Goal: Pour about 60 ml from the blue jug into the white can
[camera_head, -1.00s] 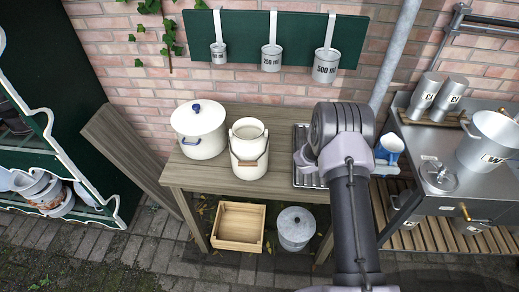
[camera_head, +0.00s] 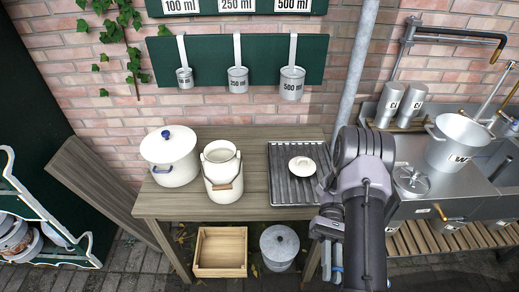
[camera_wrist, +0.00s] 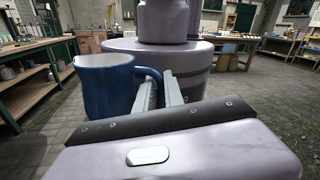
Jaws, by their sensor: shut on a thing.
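The white can (camera_head: 222,178) is a cream, open-topped milk can with a wooden-gripped bail handle. It stands upright on the wooden table, right of the lidded pot. The blue jug (camera_wrist: 107,88) is upright at the left of the wrist view, blue outside with a pale rim. My gripper (camera_wrist: 158,86) is shut on the jug's handle, and the jug hangs beside the fingers. The jug's contents are not visible. In the head view my arm is right of the table, well apart from the can, and the jug cannot be made out clearly.
A white lidded pot (camera_head: 169,172) with a blue knob stands left of the can. A dark ribbed tray (camera_head: 290,187) holds a small white lid (camera_head: 302,166). Measuring cups hang above the table. A wooden crate (camera_head: 220,271) and grey lidded bucket (camera_head: 279,247) stand below. A sink (camera_head: 462,180) is right.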

